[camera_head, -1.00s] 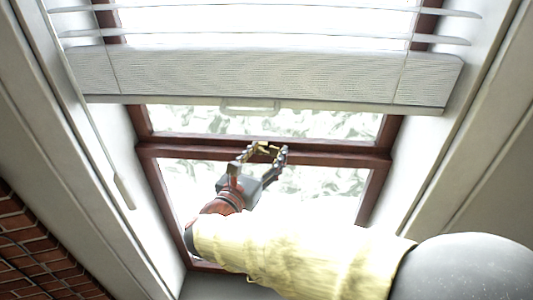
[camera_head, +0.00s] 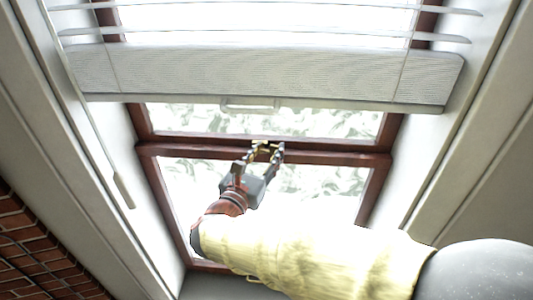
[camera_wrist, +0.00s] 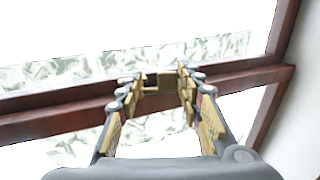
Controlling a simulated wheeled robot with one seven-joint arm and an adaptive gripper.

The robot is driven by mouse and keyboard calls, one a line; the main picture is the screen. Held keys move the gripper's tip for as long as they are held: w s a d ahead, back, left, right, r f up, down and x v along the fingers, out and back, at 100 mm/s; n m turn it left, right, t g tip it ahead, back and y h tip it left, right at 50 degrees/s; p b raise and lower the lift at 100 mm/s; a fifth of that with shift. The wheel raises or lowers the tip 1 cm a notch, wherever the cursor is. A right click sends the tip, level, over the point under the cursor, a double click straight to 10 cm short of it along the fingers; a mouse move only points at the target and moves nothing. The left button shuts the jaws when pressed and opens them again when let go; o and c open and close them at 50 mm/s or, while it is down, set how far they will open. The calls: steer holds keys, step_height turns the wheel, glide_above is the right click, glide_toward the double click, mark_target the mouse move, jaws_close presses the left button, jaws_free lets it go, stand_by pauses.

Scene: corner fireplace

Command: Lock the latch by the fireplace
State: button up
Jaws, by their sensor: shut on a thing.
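The latch (camera_wrist: 165,80) is a small brass-coloured piece on the dark red-brown middle rail of the window. In the wrist view it sits between my fingertips. My gripper (camera_head: 266,151) is at that rail in the head view, with its fingers pointing up the picture. In the wrist view my gripper (camera_wrist: 160,84) has one finger on each side of the latch and is shut on it. The fingers partly hide the latch, and its exact turn is hard to tell.
The window rail (camera_head: 335,157) runs across between two bright panes. A white blind (camera_head: 260,78) hangs over the upper pane, with a handle (camera_head: 249,106) at its lower edge. A blind wand (camera_head: 122,190) hangs at left. A brick wall (camera_head: 38,255) fills the lower left corner.

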steer(key=n+y+b, duration=0.1)
steer(key=y+b, duration=0.1)
steer(key=d+n+t+y+b, duration=0.1)
steer(key=y, duration=0.1)
steer(key=shift+w+d+f+n, duration=0.1)
steer(key=shift+w+n, duration=0.2)
steer(key=shift+w, duration=0.05)
steer(key=shift+w+n+t+y+b, duration=0.1)
steer(key=shift+n+t+y+b, duration=0.2)
steer(key=shift+n+y+b, duration=0.5)
steer(key=shift+r, duration=0.2)
steer(key=o, duration=1.2)
steer(key=shift+f, duration=0.1)
steer(key=shift+c, duration=0.2)
steer(key=s+a, duration=0.1)
steer(key=s, duration=1.1)
steer(key=shift+a+m, duration=0.15)
steer(key=shift+m, duration=0.25)
